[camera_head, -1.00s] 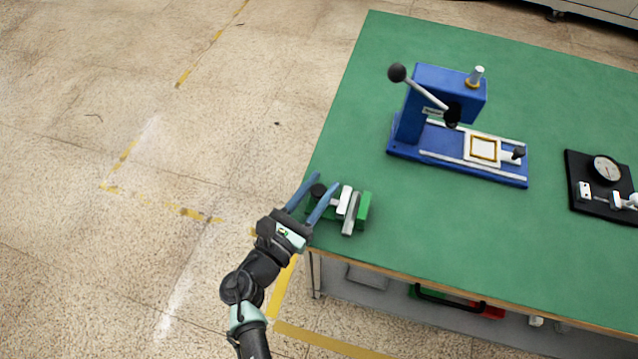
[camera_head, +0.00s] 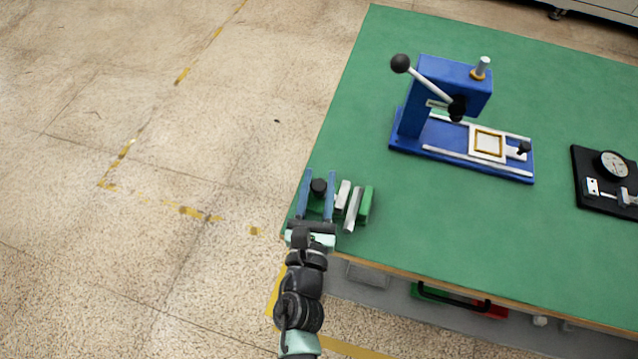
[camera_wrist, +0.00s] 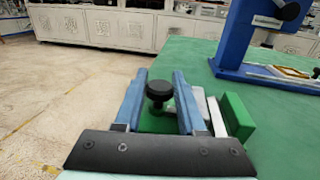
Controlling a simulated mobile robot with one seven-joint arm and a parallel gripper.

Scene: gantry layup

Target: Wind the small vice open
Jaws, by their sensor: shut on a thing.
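The small vice is green with pale metal jaws (camera_head: 350,208) and sits at the near left corner of the green table. Its green end block (camera_head: 366,205) also shows at the right in the wrist view (camera_wrist: 237,117). A round black knob (camera_head: 318,187) stands at the vice's left end and shows in the wrist view (camera_wrist: 160,91). My gripper (camera_head: 318,190) has its two blue fingers on either side of the knob, shut on it. The wrist view shows the fingers (camera_wrist: 160,95) flanking the knob. A visible gap shows between the two pale jaws in the head view.
A blue lever press (camera_head: 460,165) with a black-balled handle stands behind the vice. A dial gauge on a black plate (camera_head: 605,180) lies at the right. The table's left edge is close to the vice. Green tabletop (camera_head: 450,230) is clear to the right.

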